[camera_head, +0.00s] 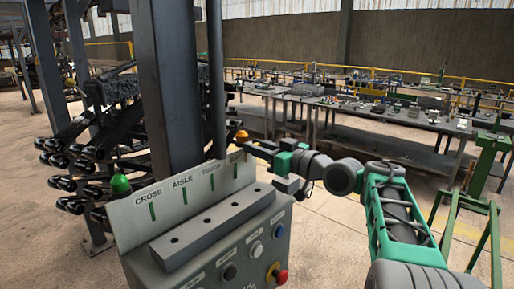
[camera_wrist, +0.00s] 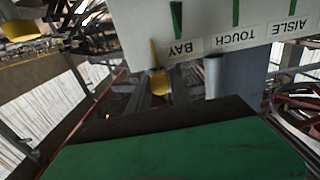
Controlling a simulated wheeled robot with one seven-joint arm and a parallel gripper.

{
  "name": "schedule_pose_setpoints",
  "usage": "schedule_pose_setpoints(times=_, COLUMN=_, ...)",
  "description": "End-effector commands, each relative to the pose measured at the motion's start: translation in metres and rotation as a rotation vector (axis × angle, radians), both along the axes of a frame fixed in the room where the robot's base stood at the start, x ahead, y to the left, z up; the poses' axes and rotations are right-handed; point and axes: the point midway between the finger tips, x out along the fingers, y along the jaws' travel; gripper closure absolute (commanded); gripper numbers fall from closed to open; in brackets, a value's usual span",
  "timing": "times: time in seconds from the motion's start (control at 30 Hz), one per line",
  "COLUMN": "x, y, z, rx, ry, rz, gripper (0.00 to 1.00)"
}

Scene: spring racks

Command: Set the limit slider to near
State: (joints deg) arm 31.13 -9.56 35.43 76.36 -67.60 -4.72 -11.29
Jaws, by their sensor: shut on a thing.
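A grey control box (camera_head: 228,250) stands in front of me, its sloped back plate (camera_head: 150,225) marked CROSS, AISLE and two smaller labels, with green strips. I cannot pick out a part labelled as the limit slider. My gripper (camera_head: 250,146) reaches in from the right to the plate's upper right corner, at a yellow-orange rounded knob (camera_head: 241,136). In the wrist view my gripper (camera_wrist: 157,92) has its grey fingers close around a yellow piece (camera_wrist: 158,82), just below the BAY label. The fingers partly hide it. The plate (camera_wrist: 215,15) appears upside down there, with BAY, TOUCH and AISLE readable.
A green dome (camera_head: 120,184) sits at the plate's left end. A dark block (camera_head: 212,228) with several holes and coloured buttons, one red (camera_head: 281,276), are on the box. A dark post (camera_head: 170,80) rises behind it. Workbenches (camera_head: 350,105) stand farther back.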

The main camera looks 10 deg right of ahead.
Motion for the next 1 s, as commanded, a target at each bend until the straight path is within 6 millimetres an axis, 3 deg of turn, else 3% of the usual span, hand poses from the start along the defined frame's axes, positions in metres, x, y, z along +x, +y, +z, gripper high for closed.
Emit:
schedule_pose_setpoints(times=0.23, x=-0.001, y=0.003, z=-0.002, rx=0.000, ry=-0.001, rz=0.001, gripper=1.00)
schedule_pose_setpoints(times=0.47, x=-0.009, y=0.025, z=-0.004, rx=0.000, ry=-0.003, rz=0.003, gripper=1.00)
schedule_pose_setpoints(times=0.7, x=-0.010, y=0.027, z=0.000, rx=0.000, ry=0.001, rz=0.007, gripper=1.00)
schedule_pose_setpoints(times=0.73, x=-0.010, y=0.027, z=0.000, rx=0.000, ry=0.001, rz=0.008, gripper=0.74)
schedule_pose_setpoints(times=1.0, x=-0.009, y=0.025, z=0.000, rx=0.000, ry=0.000, rz=0.003, gripper=0.54)
